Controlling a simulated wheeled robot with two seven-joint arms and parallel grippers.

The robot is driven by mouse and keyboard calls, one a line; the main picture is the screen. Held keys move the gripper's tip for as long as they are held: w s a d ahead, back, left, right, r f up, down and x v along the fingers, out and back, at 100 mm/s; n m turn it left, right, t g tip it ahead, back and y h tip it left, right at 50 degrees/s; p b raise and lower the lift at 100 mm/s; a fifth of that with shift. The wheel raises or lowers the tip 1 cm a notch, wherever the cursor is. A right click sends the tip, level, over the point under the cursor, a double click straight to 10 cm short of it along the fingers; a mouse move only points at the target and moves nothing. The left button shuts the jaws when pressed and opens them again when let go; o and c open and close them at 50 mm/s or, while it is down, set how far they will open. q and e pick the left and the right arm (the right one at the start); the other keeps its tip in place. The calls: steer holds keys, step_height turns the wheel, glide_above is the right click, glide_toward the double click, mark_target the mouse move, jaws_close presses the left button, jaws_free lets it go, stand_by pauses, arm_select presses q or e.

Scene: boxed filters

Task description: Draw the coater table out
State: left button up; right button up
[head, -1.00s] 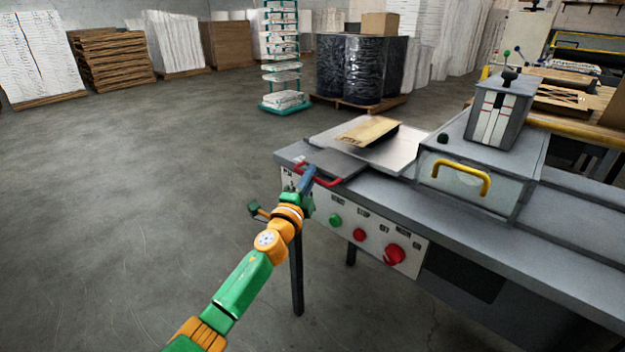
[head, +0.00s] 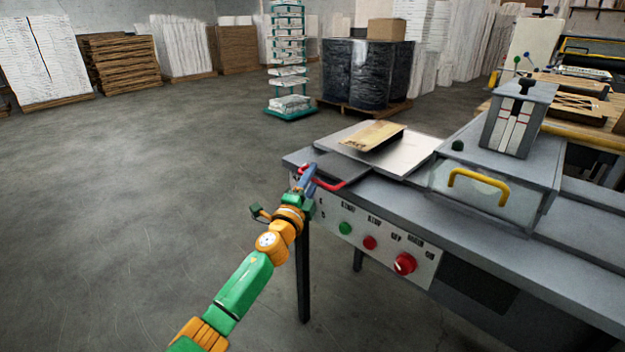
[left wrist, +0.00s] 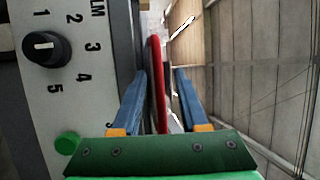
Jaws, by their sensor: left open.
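The coater table (head: 345,167) is a flat dark plate at the left end of the grey machine, with a red bar handle (head: 331,186) along its front edge. A light metal plate (head: 415,158) lies behind it, with a brown board (head: 373,135) on top. My left gripper (head: 309,178) is at the left part of the handle. In the left wrist view the open blue fingers (left wrist: 161,78) stand on either side of the red handle (left wrist: 157,60), with gaps visible beside it. My right gripper is not in view.
The machine's front panel has a green button (head: 345,228), a red button (head: 370,243) and a red knob (head: 404,263). A yellow handle (head: 480,180) is on the housing to the right. The floor (head: 170,180) left of the machine is clear.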

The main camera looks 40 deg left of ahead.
arm_select(q)
steer(key=shift+s+d, duration=0.1)
steer(key=shift+d, duration=0.05)
steer(key=v, duration=0.6)
steer(key=shift+s, duration=0.4)
steer(key=shift+f, duration=0.1)
